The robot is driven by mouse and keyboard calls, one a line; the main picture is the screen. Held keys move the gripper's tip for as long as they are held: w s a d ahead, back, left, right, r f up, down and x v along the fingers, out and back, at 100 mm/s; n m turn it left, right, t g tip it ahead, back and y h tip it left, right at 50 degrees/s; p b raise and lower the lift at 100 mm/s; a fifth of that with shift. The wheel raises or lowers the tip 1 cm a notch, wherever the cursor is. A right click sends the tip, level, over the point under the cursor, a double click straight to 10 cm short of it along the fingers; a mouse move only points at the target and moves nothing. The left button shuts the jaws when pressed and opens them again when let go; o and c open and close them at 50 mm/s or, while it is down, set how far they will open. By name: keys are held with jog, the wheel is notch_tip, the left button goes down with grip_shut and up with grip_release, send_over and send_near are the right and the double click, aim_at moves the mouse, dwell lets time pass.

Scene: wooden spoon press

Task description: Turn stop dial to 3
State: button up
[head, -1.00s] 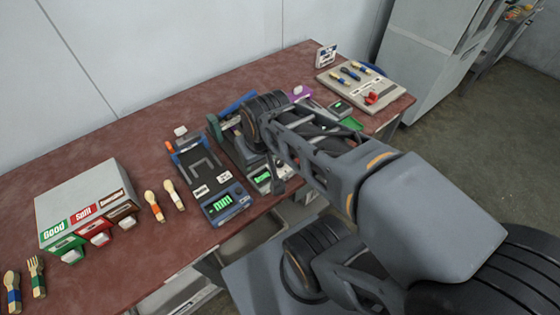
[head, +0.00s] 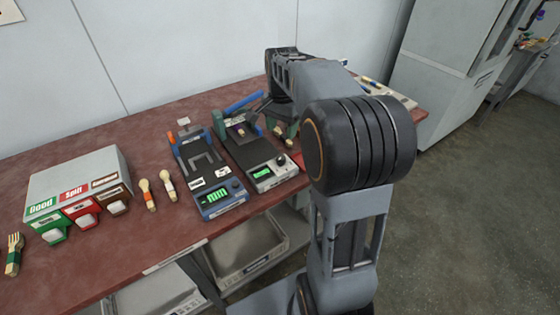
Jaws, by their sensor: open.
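Two bench devices stand side by side, and I cannot tell which carries the stop dial. The black device (head: 250,148) has a pale front panel with a green display (head: 263,174) and a small dark knob (head: 281,161). The blue device (head: 193,160) to its left has a green display (head: 216,196) and a dark knob (head: 235,184). The knob markings are too small to read. My gripper (head: 262,108) is open above the rear of the black device, apart from both front knobs. My arm partly hides it and the bench to the right.
A grey bin box (head: 80,168) with green, red and brown chutes stands at left. Two wooden utensils (head: 148,195) lie between it and the blue device. The red-brown table (head: 120,250) has clear room front left.

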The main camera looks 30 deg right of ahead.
aim_at(281, 157)
notch_tip(281, 157, down, 12)
jog(key=shift+a+f+b, duration=0.1)
jog(key=shift+b, duration=0.7)
